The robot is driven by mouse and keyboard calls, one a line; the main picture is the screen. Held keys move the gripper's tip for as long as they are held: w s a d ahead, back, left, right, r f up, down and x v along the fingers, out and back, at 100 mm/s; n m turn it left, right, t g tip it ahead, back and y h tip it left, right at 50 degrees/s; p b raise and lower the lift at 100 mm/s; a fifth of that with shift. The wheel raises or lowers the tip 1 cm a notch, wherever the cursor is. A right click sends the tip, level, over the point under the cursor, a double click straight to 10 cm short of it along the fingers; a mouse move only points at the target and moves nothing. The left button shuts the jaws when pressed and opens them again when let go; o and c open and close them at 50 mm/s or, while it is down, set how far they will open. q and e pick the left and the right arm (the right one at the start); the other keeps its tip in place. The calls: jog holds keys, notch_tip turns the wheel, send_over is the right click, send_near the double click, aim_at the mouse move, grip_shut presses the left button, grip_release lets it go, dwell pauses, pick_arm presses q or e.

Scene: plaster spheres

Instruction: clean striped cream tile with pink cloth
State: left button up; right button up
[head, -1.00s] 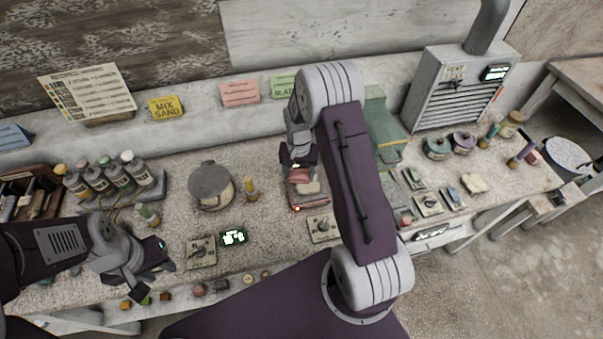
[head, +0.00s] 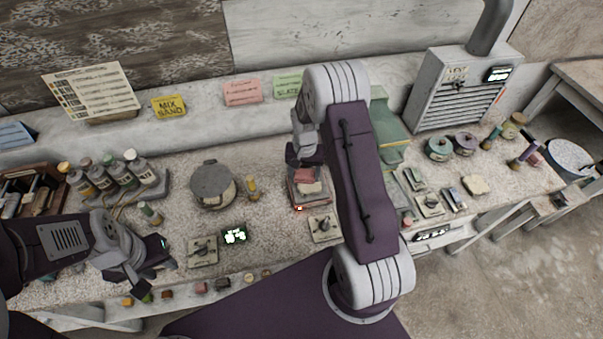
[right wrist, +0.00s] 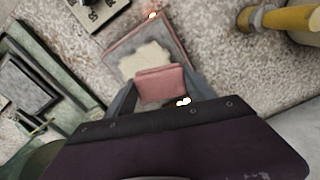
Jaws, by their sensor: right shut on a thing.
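The pink cloth (right wrist: 162,84) is pinched in my right gripper (right wrist: 160,98) in the right wrist view. In the head view my right gripper (head: 303,158) is above the back of a small flat plate, with the cloth (head: 307,174) below its tips. A pale cream piece (right wrist: 143,61) lies on the plate beside the cloth; it looks like the cream tile, but I cannot make out stripes. Whether the cloth touches it is unclear. My left gripper (head: 150,277) is low at the left over the bench, apart from these things; its finger opening is unclear.
The flat plate (right wrist: 175,38) has a small red light at its corner. A switch box (head: 324,228) is in front. A green machine (head: 391,140) stands to the right.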

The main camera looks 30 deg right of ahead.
jog(key=shift+s+d+f, duration=0.1)
jog(key=shift+s+d, duration=0.45)
jog(key=shift+d, duration=0.1)
jog(key=shift+w+a, duration=0.3)
jog(key=shift+a, duration=0.2)
jog(key=shift+w+a, duration=0.3)
jog(key=shift+a, duration=0.1)
jog(key=shift+w+a+p, duration=0.35)
jog(key=shift+w+a, duration=0.15)
jog(key=shift+a, duration=0.2)
jog(key=shift+w+a, duration=0.1)
jog(key=shift+a, duration=0.05)
jog(key=shift+s+d+r, duration=0.2)
jog(key=shift+s+d, duration=0.3)
jog(key=shift+d, duration=0.3)
jog(key=shift+s+d+f, duration=0.15)
jog(key=shift+s+d, duration=0.5)
jog(key=shift+d, duration=0.35)
